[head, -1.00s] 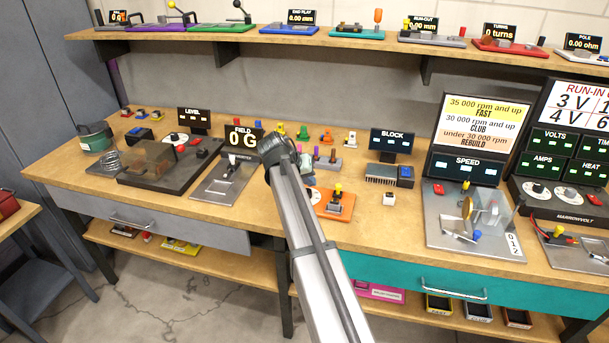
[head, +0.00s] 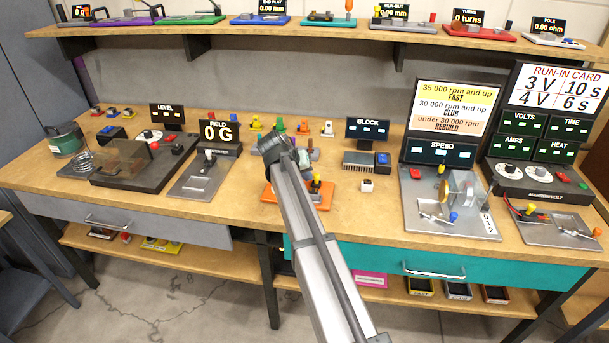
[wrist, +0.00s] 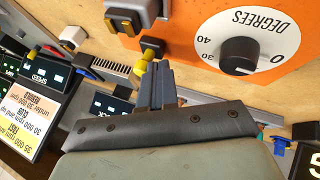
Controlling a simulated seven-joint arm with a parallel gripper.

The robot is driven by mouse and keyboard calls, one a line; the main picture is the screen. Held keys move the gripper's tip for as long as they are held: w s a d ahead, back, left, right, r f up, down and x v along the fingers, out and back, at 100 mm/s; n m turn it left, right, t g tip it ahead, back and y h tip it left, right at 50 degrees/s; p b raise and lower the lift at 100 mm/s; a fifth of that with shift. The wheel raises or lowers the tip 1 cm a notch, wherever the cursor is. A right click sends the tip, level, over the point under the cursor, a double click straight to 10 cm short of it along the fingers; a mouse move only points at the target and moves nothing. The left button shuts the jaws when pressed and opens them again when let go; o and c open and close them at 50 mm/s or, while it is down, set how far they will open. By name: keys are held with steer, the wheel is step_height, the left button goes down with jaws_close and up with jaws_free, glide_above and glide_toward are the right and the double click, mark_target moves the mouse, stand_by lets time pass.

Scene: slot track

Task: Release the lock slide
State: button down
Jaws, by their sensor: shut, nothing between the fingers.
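An orange fixture (head: 322,201) sits on the bench, partly hidden behind my arm in the head view. In the wrist view its orange plate (wrist: 185,15) bears a white DEGREES dial with a black knob (wrist: 239,55). Beside the dial is a small dark block (wrist: 152,47) with a yellow knob (wrist: 148,54). Which part is the lock slide I cannot tell. My gripper (wrist: 160,66) is shut and empty, its fingertips close to the yellow knob; whether they touch I cannot tell.
A brown-and-metal piece (wrist: 130,15) stands on the plate near the yellow knob. The BLOCK display (head: 368,131) and a finned block (head: 358,160) stand to the right. The FIELD unit (head: 205,175) is to the left.

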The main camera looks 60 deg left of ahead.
mark_target(316, 176)
steer(key=shift+w+d, duration=1.05)
steer(key=shift+d, duration=0.1)
steer(key=s+a, duration=0.1)
steer(key=s, duration=0.1)
steer(key=s+a, duration=0.1)
steer(key=shift+s+a, duration=0.1)
steer(key=shift+s, duration=0.25)
steer(key=v, duration=1)
